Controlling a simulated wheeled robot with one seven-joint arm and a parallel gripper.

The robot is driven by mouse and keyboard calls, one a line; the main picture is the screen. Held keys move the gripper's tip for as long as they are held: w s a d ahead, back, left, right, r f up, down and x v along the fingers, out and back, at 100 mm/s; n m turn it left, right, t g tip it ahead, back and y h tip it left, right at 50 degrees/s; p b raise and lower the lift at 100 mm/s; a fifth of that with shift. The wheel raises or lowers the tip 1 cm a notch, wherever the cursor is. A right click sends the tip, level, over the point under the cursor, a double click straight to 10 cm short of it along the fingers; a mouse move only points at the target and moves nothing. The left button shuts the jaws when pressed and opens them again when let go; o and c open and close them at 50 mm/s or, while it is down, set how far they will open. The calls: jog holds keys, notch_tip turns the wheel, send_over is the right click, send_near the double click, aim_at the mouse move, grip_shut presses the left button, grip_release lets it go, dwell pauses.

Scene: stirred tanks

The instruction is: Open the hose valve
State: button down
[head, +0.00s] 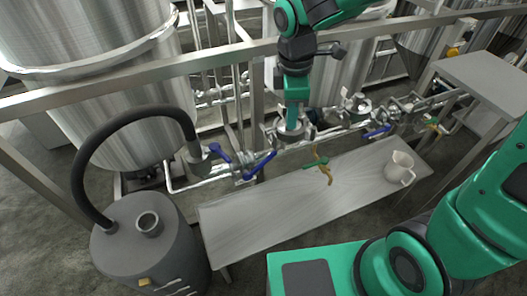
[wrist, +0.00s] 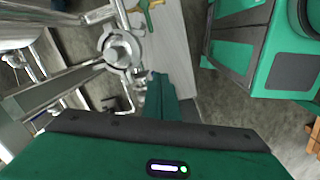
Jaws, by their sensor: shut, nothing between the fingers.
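A black hose (head: 92,140) arches from the grey canister up and over to the pipe fitting beside the left tank. Where it meets the pipe there is a valve with blue levers: one blue lever (head: 219,153) close to the hose end, another blue lever (head: 262,163) just right of it, slanting up to the right. My gripper (head: 292,122) is shut and empty, pointing down above the pipe run, to the right of these levers and apart from them. In the wrist view my gripper (wrist: 160,82) is beside a round metal pipe fitting (wrist: 120,50); no blue lever shows there.
A grey canister (head: 150,240) stands at the left. A long bench (head: 260,215) holds a yellow-and-green tool (head: 322,165) and a pale jug (head: 399,168). A metal rail (head: 130,75) crosses in front of the tanks. Another blue lever (head: 378,132) is farther right on the pipe.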

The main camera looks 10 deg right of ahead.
jog(key=a+f+n, duration=0.2)
jog(key=a+n, duration=0.2)
jog(key=a, duration=0.5)
send_over(262, 163)
jog(key=shift+n+y, duration=0.3)
jog(key=f, duration=1.1)
jog(key=shift+s+a+f, duration=0.3)
jog(key=shift+s, duration=0.1)
jog(key=shift+w+d+f, duration=0.3)
jog(key=shift+d+f, duration=0.15)
jog(key=shift+f, duration=0.1)
jog(key=shift+a, duration=0.1)
